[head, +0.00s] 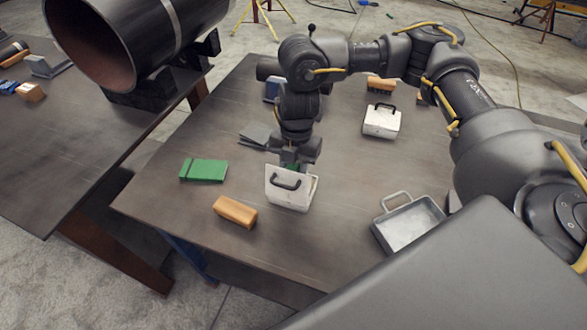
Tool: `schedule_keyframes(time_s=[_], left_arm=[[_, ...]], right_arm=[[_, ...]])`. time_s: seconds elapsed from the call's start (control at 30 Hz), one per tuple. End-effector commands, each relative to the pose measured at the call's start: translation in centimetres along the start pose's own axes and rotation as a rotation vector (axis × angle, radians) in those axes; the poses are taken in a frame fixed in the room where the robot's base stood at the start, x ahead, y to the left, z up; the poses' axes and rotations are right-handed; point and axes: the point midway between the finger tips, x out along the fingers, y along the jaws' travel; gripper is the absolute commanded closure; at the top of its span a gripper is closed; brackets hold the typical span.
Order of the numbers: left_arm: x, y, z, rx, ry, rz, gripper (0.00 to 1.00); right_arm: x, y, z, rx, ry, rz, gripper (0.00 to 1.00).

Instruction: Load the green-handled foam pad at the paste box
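My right gripper (291,163) points down at the back edge of a white open box (291,196) with a black handle, on the table. A small green piece (289,167) shows between its fingers and looks like the handle of the foam pad. The pad's lower part is hidden behind or inside the white box's front wall, so I cannot tell whether it touches the paste. A second white box (381,121) with a dark handle stands farther back. My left gripper is not in view.
Near the gripper lie a green block (204,170), a wooden-topped block (235,211) and grey flat pieces (257,135). A grey metal tray (409,224) is at the right. A large black pipe (135,40) rests on the left table.

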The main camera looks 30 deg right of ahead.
Motion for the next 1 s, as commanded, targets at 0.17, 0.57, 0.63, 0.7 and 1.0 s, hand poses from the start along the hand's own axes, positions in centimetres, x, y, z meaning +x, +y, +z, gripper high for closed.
schedule_keyframes(time_s=[0.17,0.57,0.63,0.7,1.0], left_arm=[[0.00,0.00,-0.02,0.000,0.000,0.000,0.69],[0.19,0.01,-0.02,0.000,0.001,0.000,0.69],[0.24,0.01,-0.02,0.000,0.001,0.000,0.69],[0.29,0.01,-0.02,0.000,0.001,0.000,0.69],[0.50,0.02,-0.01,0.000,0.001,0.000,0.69]], right_arm=[[0.00,0.00,0.00,0.000,0.000,0.000,0.83],[0.30,0.01,0.03,0.000,0.000,0.000,0.83],[0.39,0.00,0.05,0.000,0.000,0.000,0.83],[0.47,0.00,0.06,0.000,0.000,0.000,0.83],[0.83,0.01,0.11,0.000,0.001,0.000,0.83]])
